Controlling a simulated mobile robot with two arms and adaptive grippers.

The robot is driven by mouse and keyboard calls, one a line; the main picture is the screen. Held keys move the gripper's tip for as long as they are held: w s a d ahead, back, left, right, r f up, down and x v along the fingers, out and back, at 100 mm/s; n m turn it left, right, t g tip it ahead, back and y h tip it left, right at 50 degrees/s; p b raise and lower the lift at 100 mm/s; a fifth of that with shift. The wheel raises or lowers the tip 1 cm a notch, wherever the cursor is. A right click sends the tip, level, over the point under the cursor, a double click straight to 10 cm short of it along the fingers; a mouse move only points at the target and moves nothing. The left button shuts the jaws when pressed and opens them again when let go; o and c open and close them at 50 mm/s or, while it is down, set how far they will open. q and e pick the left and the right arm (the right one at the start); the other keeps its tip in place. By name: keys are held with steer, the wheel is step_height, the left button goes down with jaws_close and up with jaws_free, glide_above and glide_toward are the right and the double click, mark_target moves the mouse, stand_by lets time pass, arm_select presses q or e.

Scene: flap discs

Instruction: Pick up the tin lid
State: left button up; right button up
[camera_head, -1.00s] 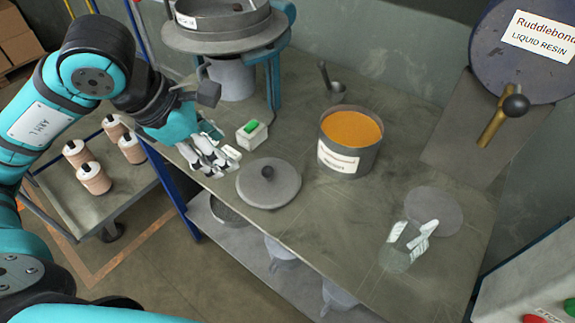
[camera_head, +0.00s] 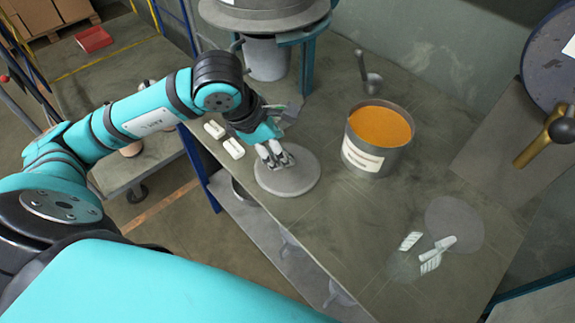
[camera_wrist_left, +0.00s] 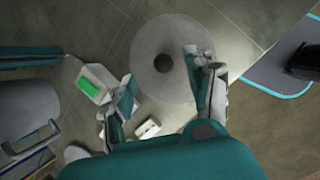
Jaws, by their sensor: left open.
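The tin lid (camera_head: 301,182) is a round grey disc with a dark knob, lying flat on the bench near its front edge. In the left wrist view the lid (camera_wrist_left: 150,38) and its knob (camera_wrist_left: 163,63) show clearly. My left gripper (camera_head: 276,160) is over the lid and hides the knob in the head view. In the wrist view my left gripper (camera_wrist_left: 163,88) is open and empty, its fingers apart on either side below the knob. I cannot tell whether they touch the lid. My right gripper is not in view.
An open grey tin (camera_head: 366,160) of orange material stands right of the lid. A ladle (camera_head: 372,82) lies behind it. A green-topped box (camera_wrist_left: 95,85) sits beside the left finger. Small white pieces (camera_head: 233,148) lie left of the lid. A grey disc (camera_head: 455,218) lies at right.

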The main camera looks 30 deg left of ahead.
arm_select(q)
steer(key=shift+s+p+x, duration=0.15)
steer(key=shift+p+x, duration=0.1)
steer(key=shift+x, duration=1.1)
steer(key=shift+s+p+x, duration=0.1)
steer(key=shift+p+x, duration=0.15)
steer(key=shift+x, duration=1.1)
steer(key=shift+a+f, duration=0.1)
steer(key=shift+a, duration=0.05)
jaws_close()
